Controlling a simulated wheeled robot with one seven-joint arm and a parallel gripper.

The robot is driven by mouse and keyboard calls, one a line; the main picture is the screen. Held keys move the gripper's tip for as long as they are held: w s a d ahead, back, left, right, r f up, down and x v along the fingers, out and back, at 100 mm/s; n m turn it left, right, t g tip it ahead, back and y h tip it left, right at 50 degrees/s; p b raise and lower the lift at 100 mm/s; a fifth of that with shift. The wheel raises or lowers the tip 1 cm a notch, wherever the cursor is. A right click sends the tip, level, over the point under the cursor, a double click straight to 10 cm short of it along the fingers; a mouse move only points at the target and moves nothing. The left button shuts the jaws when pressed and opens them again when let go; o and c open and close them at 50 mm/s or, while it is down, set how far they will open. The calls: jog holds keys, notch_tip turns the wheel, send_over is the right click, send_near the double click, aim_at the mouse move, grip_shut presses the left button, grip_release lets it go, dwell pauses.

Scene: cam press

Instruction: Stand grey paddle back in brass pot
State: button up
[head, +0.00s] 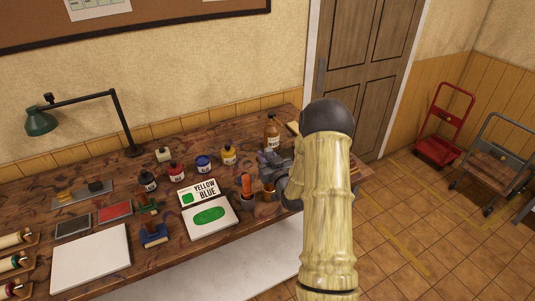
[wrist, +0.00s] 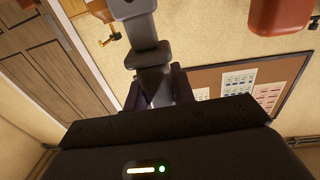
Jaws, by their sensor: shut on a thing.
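My gripper (head: 270,165) reaches left over the right part of the bench in the head view. In the wrist view my gripper (wrist: 157,88) is shut on the grey paddle (wrist: 148,55), whose narrow part runs up to a wider end at the top edge. In the head view the paddle is hard to tell from the dark grey fingers. The brass pot (head: 268,194) shows as a small brass-coloured shape just below the gripper, partly hidden by it. I cannot tell whether paddle and pot touch.
A grey pot with orange sticks (head: 247,199) stands left of the brass pot. An amber bottle (head: 272,132) stands behind the gripper. A white pad (head: 90,261) covers the bench's front left.

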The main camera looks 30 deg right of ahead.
jog(key=shift+a+f+b, duration=0.1)
jog(key=shift+f+b, duration=0.6)
jog(key=shift+f, duration=0.25)
jog(key=shift+f+b, duration=0.3)
jog(key=shift+b, duration=0.05)
jog(key=shift+s+d+f+b, duration=0.1)
jog(key=shift+d+f+b, duration=0.1)
jog(key=shift+f+b, duration=0.25)
jog(key=shift+s+d+f+b, duration=0.1)
jog(key=shift+d+f+b, duration=0.1)
jog(key=shift+f+b, duration=0.25)
jog(key=shift+a, duration=0.25)
jog(key=shift+w, duration=0.25)
